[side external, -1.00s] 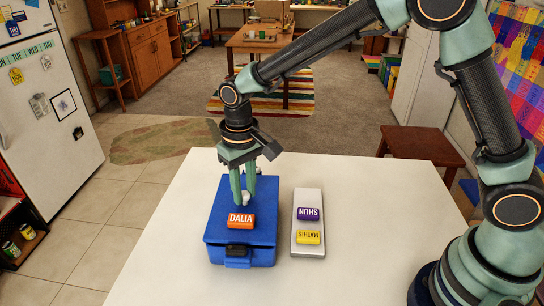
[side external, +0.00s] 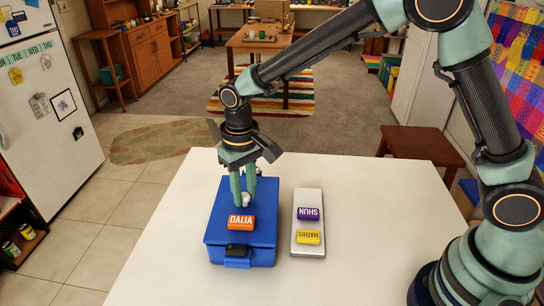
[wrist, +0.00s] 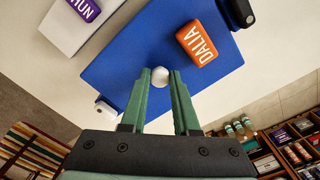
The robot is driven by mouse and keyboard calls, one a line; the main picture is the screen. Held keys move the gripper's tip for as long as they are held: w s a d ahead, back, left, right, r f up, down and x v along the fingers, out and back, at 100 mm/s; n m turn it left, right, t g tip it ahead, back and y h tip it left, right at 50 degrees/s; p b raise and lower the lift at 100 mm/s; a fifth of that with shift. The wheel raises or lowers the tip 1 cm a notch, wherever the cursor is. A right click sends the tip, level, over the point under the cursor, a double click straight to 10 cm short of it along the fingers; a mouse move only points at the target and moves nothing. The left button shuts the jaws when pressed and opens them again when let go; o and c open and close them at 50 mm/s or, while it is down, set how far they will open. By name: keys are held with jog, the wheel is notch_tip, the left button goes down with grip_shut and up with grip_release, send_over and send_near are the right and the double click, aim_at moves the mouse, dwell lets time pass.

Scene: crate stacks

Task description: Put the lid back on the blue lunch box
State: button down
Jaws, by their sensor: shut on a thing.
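The blue lunch box (side external: 215,256) stands near the left part of the white table. The black latch (side external: 238,251) is at the box's front. The far edge of the box is partly hidden behind my fingers.
A pale grey slab (side external: 308,196) lies on the table just right of the box, with a purple SHUN tag (side external: 308,214) and a yellow MATHIS tag (side external: 308,237) on it. The white table (side external: 390,200) is bare farther right.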

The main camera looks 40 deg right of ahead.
jog(key=shift+f, duration=0.2)
dwell(0.5)
jog(key=c, duration=0.6)
grip_release()
jog(key=shift+o, duration=0.4)
jog(key=o, duration=0.4)
jog(key=shift+r, duration=3.5)
